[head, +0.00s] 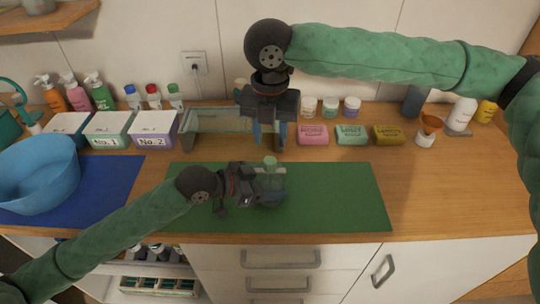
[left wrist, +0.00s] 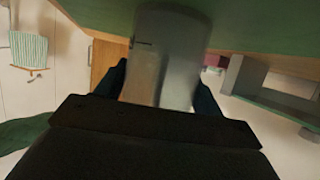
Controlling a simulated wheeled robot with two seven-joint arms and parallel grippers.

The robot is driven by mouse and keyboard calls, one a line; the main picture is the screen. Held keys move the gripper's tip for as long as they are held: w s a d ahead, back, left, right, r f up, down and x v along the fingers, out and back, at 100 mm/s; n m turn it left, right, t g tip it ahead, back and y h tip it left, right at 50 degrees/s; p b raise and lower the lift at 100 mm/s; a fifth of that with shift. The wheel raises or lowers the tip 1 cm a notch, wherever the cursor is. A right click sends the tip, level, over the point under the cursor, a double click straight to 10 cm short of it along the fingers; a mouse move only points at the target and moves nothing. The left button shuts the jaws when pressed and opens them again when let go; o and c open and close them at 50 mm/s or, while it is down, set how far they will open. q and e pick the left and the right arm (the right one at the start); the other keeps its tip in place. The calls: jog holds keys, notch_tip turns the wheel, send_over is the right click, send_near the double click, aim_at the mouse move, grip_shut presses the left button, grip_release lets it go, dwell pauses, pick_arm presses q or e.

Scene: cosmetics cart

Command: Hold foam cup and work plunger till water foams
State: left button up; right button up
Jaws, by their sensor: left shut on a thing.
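The foam cup (head: 272,187) is a clear, greyish cup with a pale green plunger knob (head: 270,162) on top. It stands at the middle of the green mat (head: 335,200). My left gripper (head: 262,188) comes from the left and is shut on the cup's side. In the left wrist view the cup (left wrist: 168,58) fills the space between the two dark fingers; its contents cannot be made out. My right gripper (head: 270,135) points down behind the cup, in front of the glass rack, with its fingers apart. It is clear of the knob.
A glass rack (head: 215,122) stands behind the mat. Soap bars (head: 313,135) and small jars line the back right. Numbered boxes (head: 108,130), pump bottles and a blue basin (head: 40,175) occupy the left. The mat's right part and the counter beyond it are clear.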

aim_at(270, 160)
jog(key=shift+f, duration=3.5)
